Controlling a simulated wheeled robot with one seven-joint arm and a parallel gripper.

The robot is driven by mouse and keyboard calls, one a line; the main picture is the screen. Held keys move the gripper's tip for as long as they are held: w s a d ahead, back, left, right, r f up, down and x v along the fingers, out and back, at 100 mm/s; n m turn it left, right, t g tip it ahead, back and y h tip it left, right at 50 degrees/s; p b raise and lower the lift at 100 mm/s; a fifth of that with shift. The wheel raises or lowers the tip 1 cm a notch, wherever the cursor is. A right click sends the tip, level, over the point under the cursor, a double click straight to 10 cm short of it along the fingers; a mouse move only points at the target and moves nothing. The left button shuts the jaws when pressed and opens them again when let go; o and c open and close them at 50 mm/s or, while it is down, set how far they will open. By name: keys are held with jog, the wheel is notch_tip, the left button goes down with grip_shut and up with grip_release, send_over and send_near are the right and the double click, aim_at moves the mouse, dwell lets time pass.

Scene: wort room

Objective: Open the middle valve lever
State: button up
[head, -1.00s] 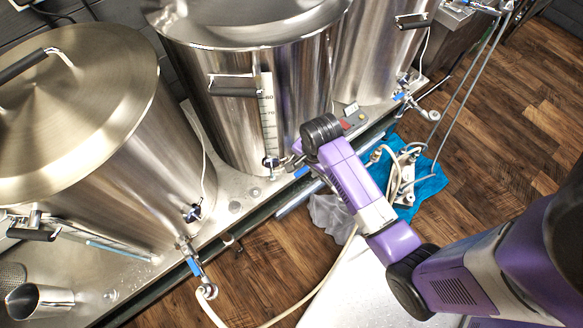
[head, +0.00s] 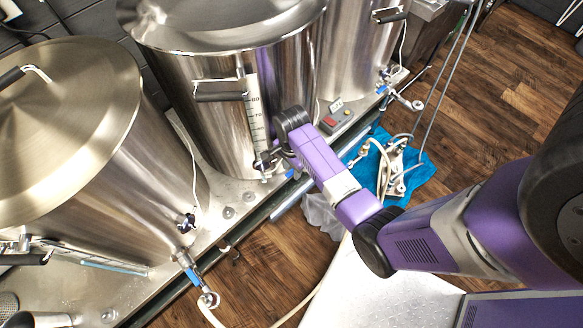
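The middle kettle (head: 215,125) is a tall steel vessel with a side handle and a level scale. Its valve is low at its front right, mostly hidden behind my arm's wrist. A small blue part, seemingly the middle valve lever (head: 294,174), shows just below the wrist at the bench edge. My gripper (head: 268,160) is at the low front of the kettle, beside the valve fittings. Its fingers are small and dark against the fittings, so I cannot tell whether they are open or touch the lever.
The left kettle (head: 70,150) has a blue-handled valve (head: 193,275) with a hose. The right kettle (head: 345,50) has another valve (head: 400,98). A control box (head: 337,117) stands by the middle kettle. A pump (head: 397,165) lies on a blue cloth (head: 424,170) on the wood floor.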

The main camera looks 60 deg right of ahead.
jog(key=shift+f, duration=0.15)
grip_shut()
dwell(1.4)
